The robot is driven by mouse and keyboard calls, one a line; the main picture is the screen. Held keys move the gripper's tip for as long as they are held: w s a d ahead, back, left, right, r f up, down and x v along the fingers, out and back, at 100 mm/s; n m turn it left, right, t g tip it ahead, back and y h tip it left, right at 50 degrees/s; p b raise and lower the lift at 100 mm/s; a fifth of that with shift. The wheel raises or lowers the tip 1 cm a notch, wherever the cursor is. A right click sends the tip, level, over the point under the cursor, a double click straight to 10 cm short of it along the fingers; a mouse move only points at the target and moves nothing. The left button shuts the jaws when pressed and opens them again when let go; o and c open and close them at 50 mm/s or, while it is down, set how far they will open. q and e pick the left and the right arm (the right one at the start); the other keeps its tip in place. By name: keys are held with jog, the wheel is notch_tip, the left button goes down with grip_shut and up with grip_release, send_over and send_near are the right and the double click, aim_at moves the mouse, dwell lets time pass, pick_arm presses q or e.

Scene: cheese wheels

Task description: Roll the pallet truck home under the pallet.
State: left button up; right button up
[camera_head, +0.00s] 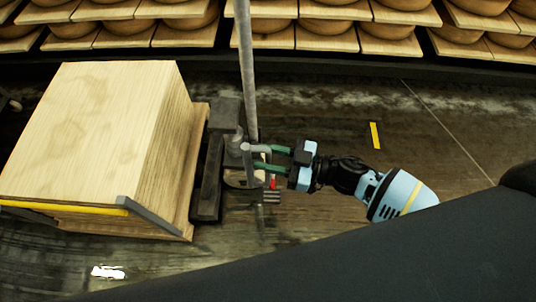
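The pallet truck (212,165) is dark grey and stands close against the right side of the wooden pallet (183,212). Its forks are hidden, so I cannot tell how far they reach under. A large pale wooden block or box (85,125) sits on the pallet. The truck's grey handle (261,148) is at its right end. My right gripper (268,158) reaches in from the right with its green fingers spread apart, one on either side of the handle's curved end. I cannot tell whether they touch it. My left gripper is not in view.
Shelves (290,38) with cheese wheels on boards run along the back. A grey upright pole (246,75) rises in front of them by the truck. A yellow floor mark (375,135) lies to the right. The floor (330,225) between is clear. A white patch (107,272) shows at lower left.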

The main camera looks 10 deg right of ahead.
jog(key=v, duration=0.7)
jog(key=shift+s+d+p, duration=0.15)
jog(key=shift+d+p, duration=0.2)
jog(key=shift+p, duration=0.05)
dwell(0.3)
